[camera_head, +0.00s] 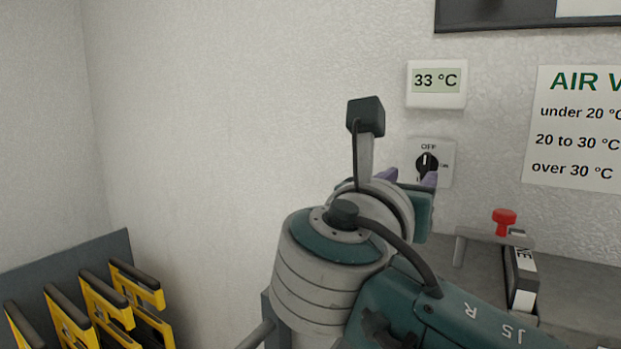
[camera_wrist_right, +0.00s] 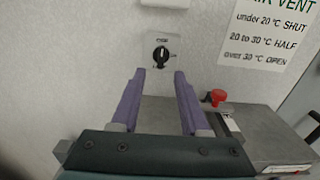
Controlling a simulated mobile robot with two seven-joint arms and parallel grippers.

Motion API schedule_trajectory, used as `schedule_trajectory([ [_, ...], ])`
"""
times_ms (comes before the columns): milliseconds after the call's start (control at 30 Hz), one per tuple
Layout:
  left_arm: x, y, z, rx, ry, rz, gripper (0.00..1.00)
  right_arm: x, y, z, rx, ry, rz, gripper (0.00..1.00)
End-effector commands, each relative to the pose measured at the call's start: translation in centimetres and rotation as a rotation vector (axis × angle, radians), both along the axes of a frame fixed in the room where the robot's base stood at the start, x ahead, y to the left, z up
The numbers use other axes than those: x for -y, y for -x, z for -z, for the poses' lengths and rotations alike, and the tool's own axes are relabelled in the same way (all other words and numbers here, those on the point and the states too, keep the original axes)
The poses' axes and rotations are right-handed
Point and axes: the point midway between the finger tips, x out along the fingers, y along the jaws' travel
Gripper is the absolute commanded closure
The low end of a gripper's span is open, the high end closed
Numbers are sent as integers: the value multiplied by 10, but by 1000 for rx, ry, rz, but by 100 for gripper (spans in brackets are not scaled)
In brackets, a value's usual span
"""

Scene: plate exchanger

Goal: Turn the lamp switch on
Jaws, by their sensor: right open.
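The lamp switch is a white wall plate with a black rotary knob (camera_head: 427,163), marked OFF above and with a smaller label at its right. The knob's grip looks roughly upright, in line with OFF. It also shows in the right wrist view (camera_wrist_right: 161,55), ahead of my fingers. My right gripper (camera_head: 408,177) has purple fingers, spread open and empty, just short of the switch. In the right wrist view the fingertips (camera_wrist_right: 159,74) lie below the knob, one to each side, apparently apart from it. My left gripper is not in view.
A 33 °C display (camera_head: 436,81) hangs above the switch, and an air vent sign (camera_head: 575,130) to its right. A grey bench (camera_head: 580,283) with a red knob (camera_head: 503,220) stands below right. Yellow-handled items (camera_head: 105,300) sit at lower left.

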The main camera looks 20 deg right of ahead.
Motion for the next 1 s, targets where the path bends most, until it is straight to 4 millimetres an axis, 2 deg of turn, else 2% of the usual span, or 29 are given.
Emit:
schedule_trajectory([
  [200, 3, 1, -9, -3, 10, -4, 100, 34, -27, -3, 0, -1, 3, 55],
  [400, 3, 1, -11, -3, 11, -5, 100, 56, -47, -1, 0, -4, 1, 55],
  [567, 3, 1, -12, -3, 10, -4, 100, 63, -53, 0, -1, -7, 0, 55],
  [800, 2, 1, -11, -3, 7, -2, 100, 64, -54, 0, 1, -8, -1, 55],
  [1000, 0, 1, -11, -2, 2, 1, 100, 64, -54, 0, 1, -8, -1, 76],
])
